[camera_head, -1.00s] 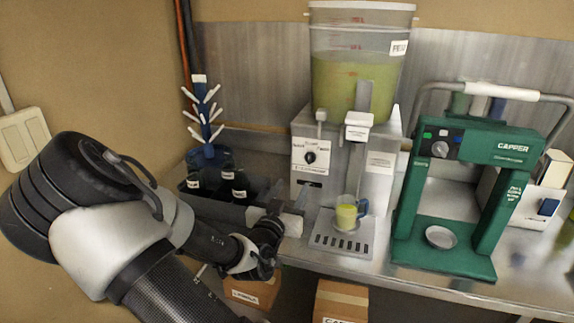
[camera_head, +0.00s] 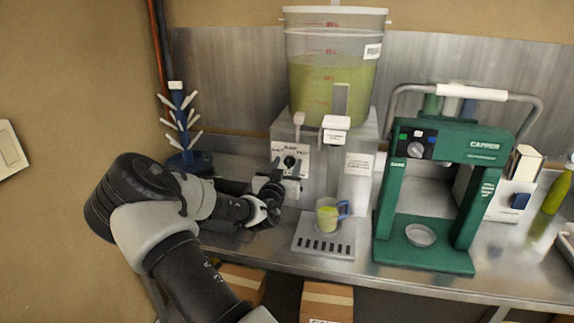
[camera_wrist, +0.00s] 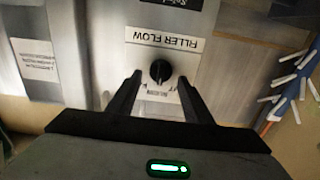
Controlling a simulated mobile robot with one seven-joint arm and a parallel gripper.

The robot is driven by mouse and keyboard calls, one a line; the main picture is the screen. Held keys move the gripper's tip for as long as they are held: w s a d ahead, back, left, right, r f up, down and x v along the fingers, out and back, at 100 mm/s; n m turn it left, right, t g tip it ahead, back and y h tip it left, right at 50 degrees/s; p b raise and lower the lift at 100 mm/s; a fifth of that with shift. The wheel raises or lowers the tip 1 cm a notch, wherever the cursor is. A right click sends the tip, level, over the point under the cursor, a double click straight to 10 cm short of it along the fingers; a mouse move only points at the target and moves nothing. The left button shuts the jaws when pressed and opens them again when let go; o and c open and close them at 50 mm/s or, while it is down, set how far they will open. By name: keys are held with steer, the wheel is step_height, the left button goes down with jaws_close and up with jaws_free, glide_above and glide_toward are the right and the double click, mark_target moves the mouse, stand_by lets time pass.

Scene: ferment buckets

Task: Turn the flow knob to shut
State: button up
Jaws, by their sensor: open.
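The flow knob (camera_head: 290,161) is a small black round knob on a white label plate on the front of the metal filler. In the wrist view the knob (camera_wrist: 160,70) sits under an upside-down "FILLER FLOW" label (camera_wrist: 165,39). My gripper (camera_head: 285,176) is close in front of the plate, just below the knob in the head view. In the wrist view my gripper (camera_wrist: 158,88) is open, with one finger on each side of the knob and apart from it. The knob's exact pointer setting is too small to read surely.
A clear bucket of green liquid (camera_head: 333,75) stands on the filler. A mug (camera_head: 328,215) with yellow-green liquid sits on the drip tray (camera_head: 324,247) below the spout. A green capper (camera_head: 445,195) stands right. A blue bottle tree (camera_head: 182,125) stands behind my arm.

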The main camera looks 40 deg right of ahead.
steer(key=shift+w+d, duration=0.1)
steer(key=shift+d, duration=0.05)
steer(key=shift+c, duration=0.4)
steer(key=c, duration=1)
steer(key=shift+f+n+b, duration=0.1)
steer(key=shift+n+b, duration=0.25)
steer(key=shift+n, duration=0.05)
steer(key=n+b, duration=0.2)
steer(key=n, duration=0.1)
steer(key=shift+w+f+n, duration=0.1)
steer(key=shift+w+n, duration=0.05)
steer(key=shift+n, duration=0.15)
steer(key=n, duration=0.1)
steer(key=n+b, duration=0.1)
steer(key=n, duration=0.1)
steer(key=n+b, duration=0.1)
steer(key=shift+w+a+n, duration=0.1)
steer(key=shift+a+n, duration=0.15)
steer(key=shift+n, duration=0.05)
steer(key=o, duration=1.1)
